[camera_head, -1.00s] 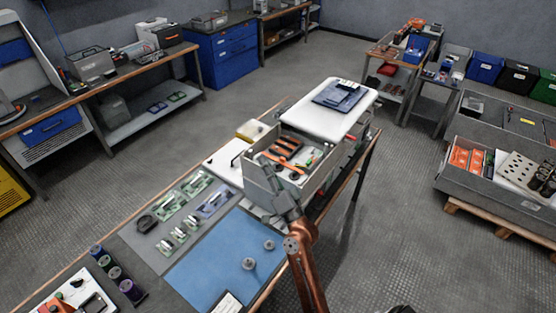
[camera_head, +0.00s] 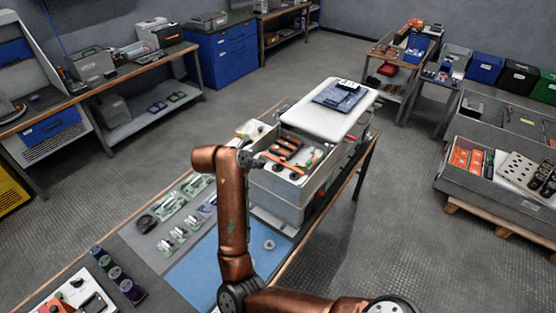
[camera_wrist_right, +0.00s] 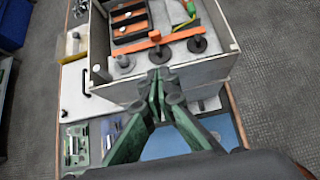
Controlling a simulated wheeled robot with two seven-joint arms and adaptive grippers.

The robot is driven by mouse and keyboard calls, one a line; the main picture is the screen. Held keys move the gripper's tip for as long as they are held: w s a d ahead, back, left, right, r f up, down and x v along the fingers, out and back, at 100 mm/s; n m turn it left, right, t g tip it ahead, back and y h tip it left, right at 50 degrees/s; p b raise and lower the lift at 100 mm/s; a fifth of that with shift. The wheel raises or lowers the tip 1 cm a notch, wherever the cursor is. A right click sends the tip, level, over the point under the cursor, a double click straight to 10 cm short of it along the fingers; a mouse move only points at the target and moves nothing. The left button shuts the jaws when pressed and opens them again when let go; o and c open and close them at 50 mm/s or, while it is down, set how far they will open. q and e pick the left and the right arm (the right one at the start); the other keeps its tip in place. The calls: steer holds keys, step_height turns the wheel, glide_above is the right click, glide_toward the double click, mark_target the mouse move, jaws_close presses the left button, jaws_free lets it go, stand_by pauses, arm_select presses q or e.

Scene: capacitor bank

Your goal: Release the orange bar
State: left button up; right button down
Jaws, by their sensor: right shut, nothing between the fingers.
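The orange bar (camera_wrist_right: 145,47) lies in the open box (camera_wrist_right: 190,80), in front of a dark tray and beside round black knobs. It also shows inside the box in the head view (camera_head: 283,164). My right gripper (camera_wrist_right: 161,76) is shut and empty. Its fingertips are at the near wall of the box, short of the bar in the right wrist view and apart from it. In the head view the right gripper (camera_head: 252,157) is small and partly hidden by my arm at the box's left side. My left gripper is not in view.
Inside the box are a dark divided tray (camera_wrist_right: 130,18), black round knobs (camera_wrist_right: 197,45) and a green-yellow piece (camera_wrist_right: 186,26). A white lid-like surface (camera_head: 335,112) stands behind. A blue mat (camera_head: 195,275) and circuit boards (camera_head: 172,240) lie on the bench in front.

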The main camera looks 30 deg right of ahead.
mark_target(283, 159)
steer(key=shift+d+f, duration=0.1)
steer(key=x, duration=1)
steer(key=shift+s, duration=0.1)
steer(key=shift+w+d, duration=0.25)
steer(key=shift+d, duration=0.35)
steer(key=shift+w+d, duration=0.3)
steer(key=shift+d, duration=0.3)
steer(key=shift+w+d+p, duration=0.3)
steer(key=shift+d, duration=0.35)
steer(key=shift+w+d+b, duration=0.15)
steer(key=shift+w+d, duration=0.1)
steer(key=shift+d, duration=0.45)
steer(key=shift+w+d+b, duration=0.15)
steer(key=shift+w+d, duration=0.15)
steer(key=shift+d, duration=0.4)
steer(key=v, duration=1.2)
